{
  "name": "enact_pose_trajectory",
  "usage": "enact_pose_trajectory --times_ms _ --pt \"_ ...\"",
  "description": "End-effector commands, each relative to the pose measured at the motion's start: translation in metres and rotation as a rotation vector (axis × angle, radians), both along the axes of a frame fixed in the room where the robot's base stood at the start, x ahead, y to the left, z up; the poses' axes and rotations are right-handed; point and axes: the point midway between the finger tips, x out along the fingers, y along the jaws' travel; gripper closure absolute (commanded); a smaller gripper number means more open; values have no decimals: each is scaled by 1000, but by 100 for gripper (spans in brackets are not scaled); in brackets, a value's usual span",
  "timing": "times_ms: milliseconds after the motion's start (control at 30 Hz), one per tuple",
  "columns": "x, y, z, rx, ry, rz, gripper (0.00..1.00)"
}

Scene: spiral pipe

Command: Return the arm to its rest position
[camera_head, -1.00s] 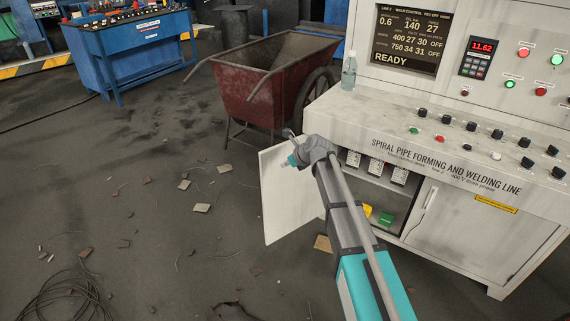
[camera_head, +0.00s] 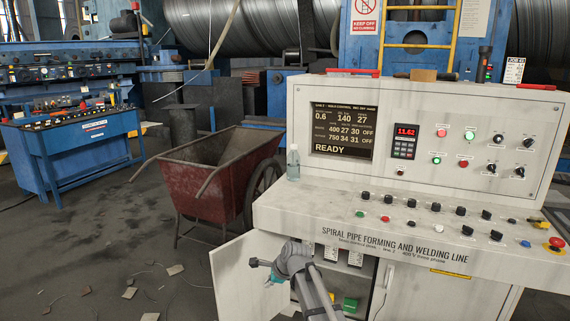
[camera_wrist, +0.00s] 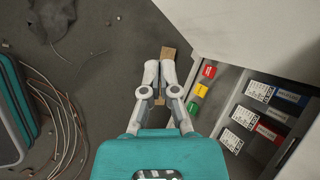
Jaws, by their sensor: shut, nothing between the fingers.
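My gripper (camera_wrist: 159,72) shows in the wrist view with its two pale fingers close together and nothing held between them. It points down over the dark floor, beside the open cabinet. In the head view, my arm (camera_head: 292,262) is in front of the control console (camera_head: 300,215), beside the open cabinet door (camera_head: 243,272); the fingers cannot be made out there.
The open cabinet holds breakers (camera_wrist: 259,91) and red, yellow and green blocks (camera_wrist: 200,90). A brown piece (camera_wrist: 168,52) lies on the floor beyond the fingertips. Cables (camera_wrist: 62,120) lie left.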

Motion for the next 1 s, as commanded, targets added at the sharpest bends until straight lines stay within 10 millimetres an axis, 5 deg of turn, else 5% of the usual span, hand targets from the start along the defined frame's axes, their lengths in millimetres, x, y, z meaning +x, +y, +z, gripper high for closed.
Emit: enact_pose_trajectory --times_ms 600,1000 --pt "-114 -136 -23 -446 -125 758 100" --pt "-181 -198 -28 -581 -108 1203 100"
